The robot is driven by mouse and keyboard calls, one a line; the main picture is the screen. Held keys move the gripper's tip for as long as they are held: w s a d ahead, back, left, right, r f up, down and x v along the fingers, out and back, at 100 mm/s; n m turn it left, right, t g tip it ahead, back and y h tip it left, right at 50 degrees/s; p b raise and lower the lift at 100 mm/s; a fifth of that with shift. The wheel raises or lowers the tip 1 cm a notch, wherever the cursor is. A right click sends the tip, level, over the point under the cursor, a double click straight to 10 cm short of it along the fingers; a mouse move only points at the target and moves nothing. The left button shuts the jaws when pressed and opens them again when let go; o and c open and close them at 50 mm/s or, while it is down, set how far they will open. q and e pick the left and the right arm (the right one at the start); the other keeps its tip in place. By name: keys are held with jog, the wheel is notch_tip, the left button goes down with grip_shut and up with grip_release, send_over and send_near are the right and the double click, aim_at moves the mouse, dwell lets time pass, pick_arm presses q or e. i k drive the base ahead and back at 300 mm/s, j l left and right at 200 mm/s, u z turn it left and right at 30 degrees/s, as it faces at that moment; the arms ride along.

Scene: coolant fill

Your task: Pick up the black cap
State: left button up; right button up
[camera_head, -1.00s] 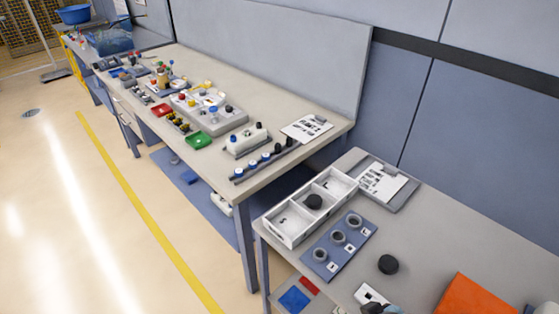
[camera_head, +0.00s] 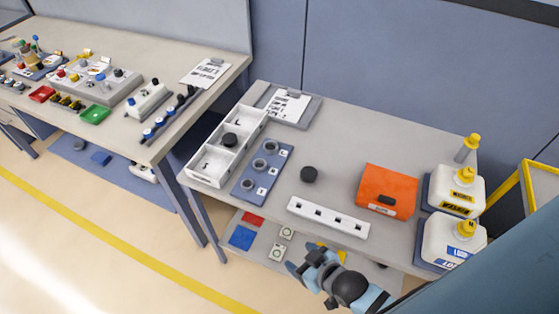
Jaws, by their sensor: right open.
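A round black cap (camera_head: 308,174) lies on the grey table, between the blue ring board and the orange box. A second black round piece (camera_head: 230,140) sits in the middle compartment of the white divided tray (camera_head: 207,181). My right gripper (camera_head: 299,268) is at the bottom middle of the head view, in front of the table's near edge. It is open, empty and well apart from both black pieces. My left gripper does not show.
The blue board (camera_head: 245,187) with several grey rings lies beside the tray. A white bar (camera_head: 328,217) with square holes lies between my right gripper and the cap. An orange box (camera_head: 386,191) and two white jugs (camera_head: 456,190) stand at right. A clipboard (camera_head: 287,107) lies at the back.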

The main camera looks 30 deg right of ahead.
aim_at(309, 174)
jog(key=k+j+z, duration=0.1)
jog(key=z, duration=0.25)
jog(key=k+z, duration=0.35)
jog(key=i, duration=0.1)
